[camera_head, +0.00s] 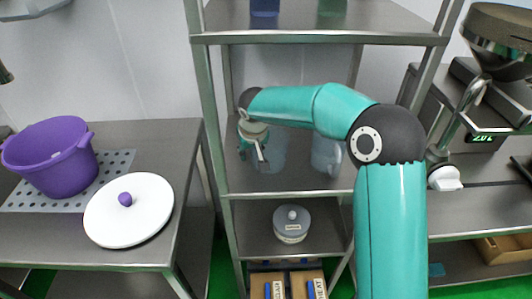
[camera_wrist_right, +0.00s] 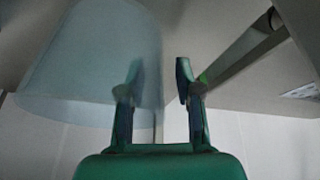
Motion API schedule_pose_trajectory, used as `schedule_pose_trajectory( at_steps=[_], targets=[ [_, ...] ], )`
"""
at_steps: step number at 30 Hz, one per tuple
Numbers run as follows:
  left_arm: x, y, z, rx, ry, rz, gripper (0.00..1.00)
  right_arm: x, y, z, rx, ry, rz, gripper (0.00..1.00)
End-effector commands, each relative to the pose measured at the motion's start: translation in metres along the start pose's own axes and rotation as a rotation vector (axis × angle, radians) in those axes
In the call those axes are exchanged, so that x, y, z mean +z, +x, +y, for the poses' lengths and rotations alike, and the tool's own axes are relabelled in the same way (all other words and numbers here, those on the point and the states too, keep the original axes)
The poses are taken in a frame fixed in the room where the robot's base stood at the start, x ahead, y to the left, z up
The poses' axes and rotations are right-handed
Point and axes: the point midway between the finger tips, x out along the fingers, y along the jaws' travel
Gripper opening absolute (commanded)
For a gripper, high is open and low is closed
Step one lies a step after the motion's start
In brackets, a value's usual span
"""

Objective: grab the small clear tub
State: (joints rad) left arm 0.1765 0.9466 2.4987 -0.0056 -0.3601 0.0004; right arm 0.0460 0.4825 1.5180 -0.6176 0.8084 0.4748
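A clear, bluish tub (camera_head: 272,152) stands on the middle shelf of the rack, partly hidden behind my right gripper (camera_head: 255,153). In the right wrist view the tub (camera_wrist_right: 85,60) looms large at the left, close to the fingers. My right gripper (camera_wrist_right: 156,80) is open, with a gap between its two fingertips and nothing held. The left finger overlaps the tub's edge in the picture; I cannot tell whether they touch. A second clear vessel with a handle, like a jug (camera_head: 326,153), stands to the right on the same shelf. My left gripper is not in view.
The metal rack (camera_head: 320,38) has uprights on both sides and a shelf above. A lidded container (camera_head: 291,223) sits on the shelf below. A purple pot (camera_head: 55,165) and white lid (camera_head: 128,215) are on the left table.

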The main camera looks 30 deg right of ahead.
Motion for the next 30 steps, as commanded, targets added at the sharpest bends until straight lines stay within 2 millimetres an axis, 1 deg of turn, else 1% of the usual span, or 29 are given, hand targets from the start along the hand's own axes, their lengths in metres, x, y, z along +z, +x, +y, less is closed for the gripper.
schedule_pose_trajectory(
  at_steps=[6, 11, 12, 30],
  targets=[
    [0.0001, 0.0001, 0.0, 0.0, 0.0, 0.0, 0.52, 0.0001, 0.0009, 0.0005, 0.0, 0.0, 0.001, 0.34],
    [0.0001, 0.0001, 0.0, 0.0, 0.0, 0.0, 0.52, 0.0001, 0.0008, 0.0007, 0.0, 0.0, 0.0, 0.08],
    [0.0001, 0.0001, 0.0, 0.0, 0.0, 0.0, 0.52, 0.0001, 0.0008, 0.0007, 0.0, 0.0, 0.0, 0.01],
    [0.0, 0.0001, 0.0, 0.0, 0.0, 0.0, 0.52, -0.0015, -0.0013, 0.0009, 0.0, 0.0, 0.004, 0.0]
  ],
)
